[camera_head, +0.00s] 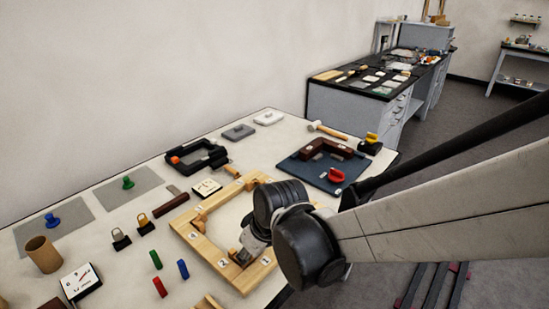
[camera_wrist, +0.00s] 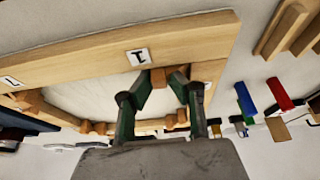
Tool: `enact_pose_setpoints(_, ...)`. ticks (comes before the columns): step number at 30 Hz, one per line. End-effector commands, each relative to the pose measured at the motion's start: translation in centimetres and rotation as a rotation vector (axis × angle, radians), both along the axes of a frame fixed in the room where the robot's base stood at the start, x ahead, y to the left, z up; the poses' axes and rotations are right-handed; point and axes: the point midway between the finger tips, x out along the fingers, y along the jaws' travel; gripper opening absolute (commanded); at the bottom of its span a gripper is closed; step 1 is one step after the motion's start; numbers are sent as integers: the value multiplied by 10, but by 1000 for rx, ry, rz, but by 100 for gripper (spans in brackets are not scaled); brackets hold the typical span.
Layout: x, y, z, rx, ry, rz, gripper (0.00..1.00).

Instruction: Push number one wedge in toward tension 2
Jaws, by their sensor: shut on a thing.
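A pale wooden frame (camera_head: 192,240) lies on the white table, with number labels on its bars and small wooden wedges at its inner corners. The label 1 (camera_head: 266,261) is at the near right corner and also shows in the wrist view (camera_wrist: 138,56). My gripper (camera_head: 243,257) reaches down inside the frame by that corner. In the wrist view its green fingers (camera_wrist: 162,84) close around the number one wedge (camera_wrist: 159,78), beside the frame's bar. The fingers partly hide the wedge, and my wrist hides the frame's right side in the head view.
Blue (camera_head: 183,269), green (camera_head: 156,259) and red (camera_head: 160,287) sticks lie left of the frame. A dark blue mat (camera_head: 322,168) with a red-handled tool (camera_head: 336,176) lies behind it.

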Motion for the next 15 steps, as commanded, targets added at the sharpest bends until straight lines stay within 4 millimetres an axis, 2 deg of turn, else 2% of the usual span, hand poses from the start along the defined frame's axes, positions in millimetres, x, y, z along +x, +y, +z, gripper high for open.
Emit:
enact_pose_setpoints(1, 0, 0, 0, 0, 0, 0, 16)
enact_pose_setpoints(5, 0, 0, 0, 0, 0, 0, 32)
enact_pose_setpoints(15, 0, -1, 3, -1, -1, 0, 32)
